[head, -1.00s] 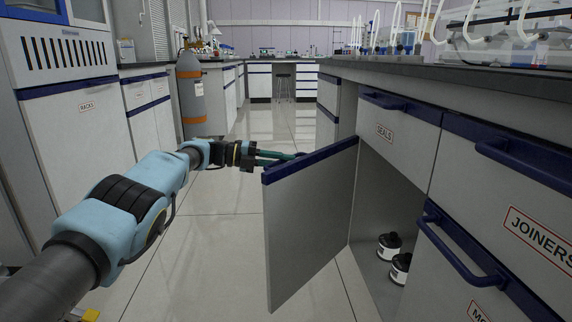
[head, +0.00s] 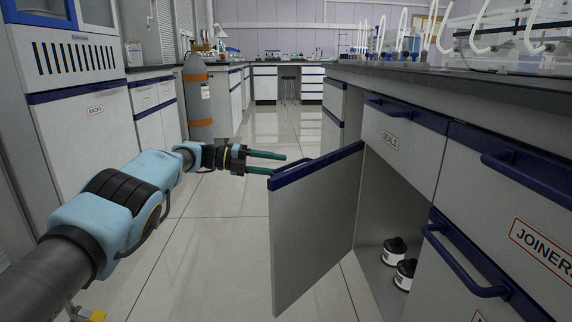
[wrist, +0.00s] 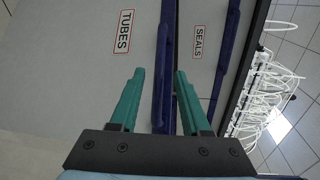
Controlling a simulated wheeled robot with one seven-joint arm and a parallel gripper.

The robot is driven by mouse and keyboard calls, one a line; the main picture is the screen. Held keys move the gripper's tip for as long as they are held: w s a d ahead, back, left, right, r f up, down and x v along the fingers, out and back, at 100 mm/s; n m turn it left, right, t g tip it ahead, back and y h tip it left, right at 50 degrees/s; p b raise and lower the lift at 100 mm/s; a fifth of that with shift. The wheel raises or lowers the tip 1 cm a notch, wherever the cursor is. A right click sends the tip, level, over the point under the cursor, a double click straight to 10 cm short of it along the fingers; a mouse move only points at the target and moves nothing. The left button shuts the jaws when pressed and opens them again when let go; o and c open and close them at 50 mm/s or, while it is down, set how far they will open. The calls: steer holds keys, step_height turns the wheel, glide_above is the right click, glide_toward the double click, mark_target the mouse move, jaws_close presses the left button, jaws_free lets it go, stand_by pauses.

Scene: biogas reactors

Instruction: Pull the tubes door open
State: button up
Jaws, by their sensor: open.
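The tubes door (head: 312,235) is a grey panel with a dark blue top edge. It stands swung wide open from the cabinet under the SEALS drawer (head: 395,132). Its blue handle (head: 308,161) shows partly behind the top edge, on the door's far face. My gripper (head: 279,163) is open and empty by the door's free upper corner, its teal fingers pointing right. In the wrist view, the TUBES label (wrist: 123,31) is left of my gripper (wrist: 159,72), and the blue handle strip (wrist: 163,70) lines up with the gap between the fingers. Contact cannot be told.
Two white jars with black lids (head: 395,251) stand inside the open cabinet. A JOINERS drawer (head: 520,215) is at the right. The aisle floor (head: 215,225) is clear. A grey gas cylinder (head: 198,100) and a RACKS cabinet (head: 90,130) stand at left.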

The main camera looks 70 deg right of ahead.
steer(key=f+p+v, duration=0.1)
steer(key=v, duration=0.6)
steer(key=shift+r, duration=0.45)
